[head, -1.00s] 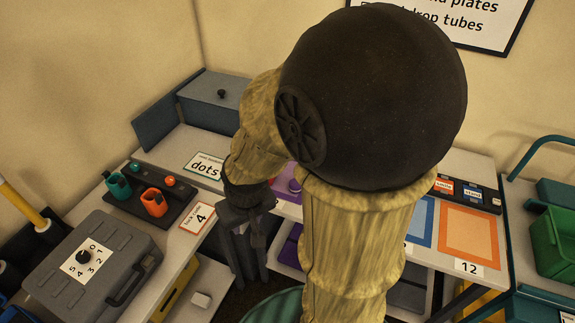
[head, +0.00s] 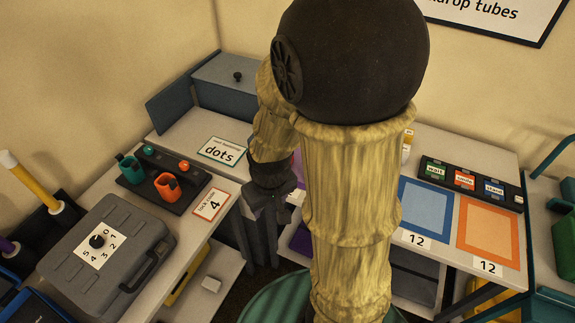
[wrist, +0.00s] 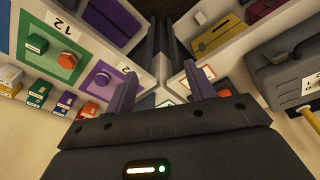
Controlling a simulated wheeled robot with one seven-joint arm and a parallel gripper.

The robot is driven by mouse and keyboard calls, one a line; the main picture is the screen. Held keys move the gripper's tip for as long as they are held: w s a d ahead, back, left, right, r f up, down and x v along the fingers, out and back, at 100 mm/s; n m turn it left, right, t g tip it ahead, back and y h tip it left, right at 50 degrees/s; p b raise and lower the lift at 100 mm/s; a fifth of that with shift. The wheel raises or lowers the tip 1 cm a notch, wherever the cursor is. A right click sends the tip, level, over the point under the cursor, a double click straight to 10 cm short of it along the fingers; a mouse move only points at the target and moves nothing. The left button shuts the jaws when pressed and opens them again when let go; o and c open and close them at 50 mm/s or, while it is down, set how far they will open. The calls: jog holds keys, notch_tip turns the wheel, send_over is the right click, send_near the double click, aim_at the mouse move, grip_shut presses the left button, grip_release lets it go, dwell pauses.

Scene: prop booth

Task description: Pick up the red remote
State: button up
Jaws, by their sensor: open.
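I cannot make out a red remote for certain in either view. A small red item (wrist: 262,9) lies at the top right of the wrist view, too small and cut off to name. My gripper (head: 262,245) hangs with its fingers down at the gap between the left and back counters. In the wrist view my gripper (wrist: 158,85) has its two fingers apart with nothing between them. My arm covers the middle of the back counter in the head view.
The left counter holds a grey case (head: 105,252) with a dial and a dark tray with orange (head: 167,187) and teal cups. On the right are a rack of labelled blocks (head: 465,181) and blue and orange squares (head: 488,232).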

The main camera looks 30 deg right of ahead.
jog(key=w+d+f+n+h+b, duration=0.25)
jog(key=f+n, duration=0.35)
jog(key=f, duration=0.3)
jog(key=w+d+f+n+h+b, duration=0.1)
jog(key=w+d+f+n+h, duration=0.1)
jog(key=d+f+n+h, duration=0.5)
jog(key=w+a+r+n+t+b, duration=0.1)
jog(key=w+a+n+t, duration=0.1)
jog(key=w+n, duration=0.3)
jog(key=w+a+r+n+t+b, duration=0.1)
jog(key=w+a+n+t, duration=0.1)
jog(key=w+n+t, duration=0.3)
jog(key=shift+w+a+r+n, duration=0.15)
jog(key=shift+a+r+n, duration=0.25)
jog(key=shift+n, duration=0.7)
jog(key=shift+h, duration=0.25)
jog(key=x, duration=1.1)
jog(key=shift+w+d+f+p, duration=0.15)
jog(key=shift+w+f+p, duration=0.05)
jog(key=shift+p, duration=0.1)
jog(key=shift+w+d+f, duration=0.15)
jog(key=shift+w+d, duration=0.1)
